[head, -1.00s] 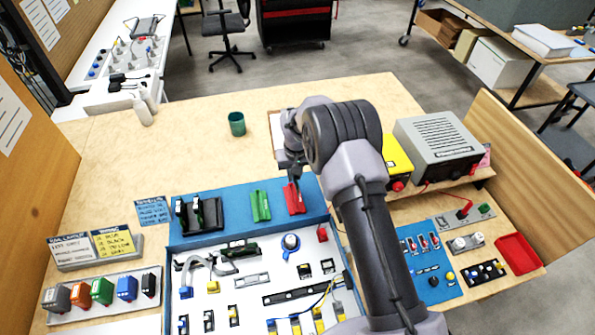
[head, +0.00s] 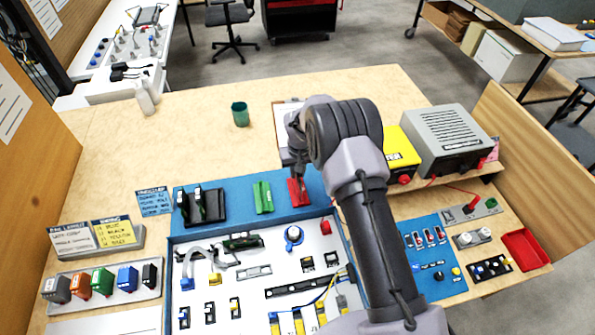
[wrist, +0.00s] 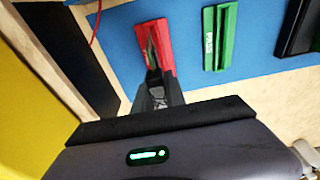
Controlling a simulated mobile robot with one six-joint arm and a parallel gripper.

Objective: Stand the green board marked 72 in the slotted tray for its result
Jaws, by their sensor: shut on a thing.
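My gripper (wrist: 157,92) is pointed down over the red slotted tray (wrist: 166,40) and is shut on a thin board (wrist: 152,52), seen nearly edge-on with a greenish face. The board's lower edge appears to be at the red tray's slot; I cannot tell whether it is seated. Its number cannot be read. In the head view the red tray (head: 304,198) lies on the blue mat, with my gripper (head: 299,178) at its far end. The green slotted tray (head: 262,197) is left of it, empty; it reads PASS in the wrist view (wrist: 219,38).
A black rack (head: 206,207) holding dark upright pieces stands left of the green tray. The white panel with fitted parts (head: 215,290) lies in front. A yellow box (head: 399,150) and a grey instrument (head: 446,135) stand right. A green cup (head: 240,114) is behind, with clear wood around it.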

